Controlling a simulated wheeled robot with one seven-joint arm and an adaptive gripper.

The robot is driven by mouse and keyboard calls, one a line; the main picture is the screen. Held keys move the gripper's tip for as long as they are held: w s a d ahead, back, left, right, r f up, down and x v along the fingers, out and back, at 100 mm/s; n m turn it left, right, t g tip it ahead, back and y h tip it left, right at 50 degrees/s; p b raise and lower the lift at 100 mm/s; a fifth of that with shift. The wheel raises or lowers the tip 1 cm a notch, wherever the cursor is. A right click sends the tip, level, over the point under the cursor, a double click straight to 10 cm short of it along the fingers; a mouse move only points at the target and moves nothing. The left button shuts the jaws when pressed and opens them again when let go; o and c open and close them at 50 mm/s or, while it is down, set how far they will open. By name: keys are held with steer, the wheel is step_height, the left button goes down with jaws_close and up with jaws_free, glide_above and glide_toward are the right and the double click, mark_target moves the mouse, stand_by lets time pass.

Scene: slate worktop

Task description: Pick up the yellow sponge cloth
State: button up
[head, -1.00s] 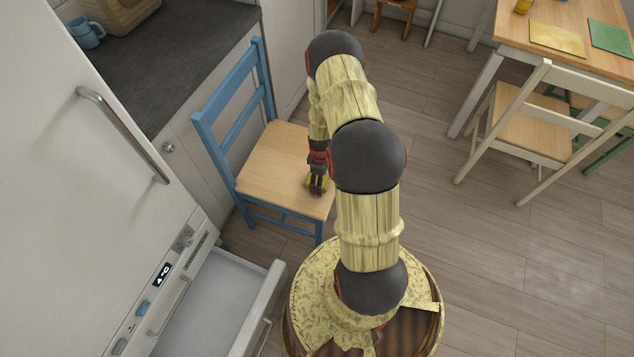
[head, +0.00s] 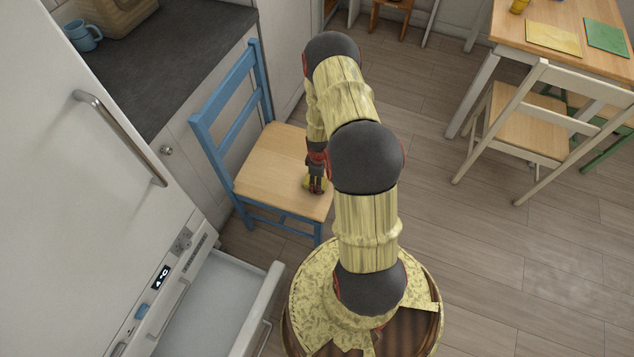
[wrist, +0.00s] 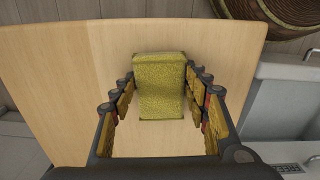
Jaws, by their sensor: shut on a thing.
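The yellow sponge cloth (wrist: 160,88) is a textured yellow block between my fingertips in the wrist view, over the light wooden chair seat (wrist: 110,60). My gripper (wrist: 162,82) is shut on it, with the fingertips at its left and right sides. In the head view my gripper (head: 314,186) points down at the right part of the blue chair's seat (head: 268,170). A little yellow shows by the fingers there, but the cloth is mostly hidden. I cannot tell whether the cloth is clear of the seat.
The chair's blue backrest (head: 228,105) rises left of my gripper. An open white drawer (head: 215,310) juts out below the fridge (head: 90,170). A cream chair (head: 530,125) and a wooden table (head: 575,50) stand to the right. The floor between is clear.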

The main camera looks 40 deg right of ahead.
steer(key=shift+r+p, duration=0.3)
steer(key=shift+r, duration=0.25)
step_height(320, 180, up, 2)
steer(key=shift+r+p, duration=0.2)
steer(key=shift+p, duration=0.55)
steer(key=s+a+r+p, duration=0.5)
steer(key=s+a+r, duration=0.2)
steer(key=s+r, duration=0.2)
steer(key=shift+s+a+r, duration=0.2)
steer(key=shift+s+a, duration=0.1)
steer(key=shift+s, duration=1.1)
steer(key=o, duration=0.5)
steer(key=c, duration=0.4)
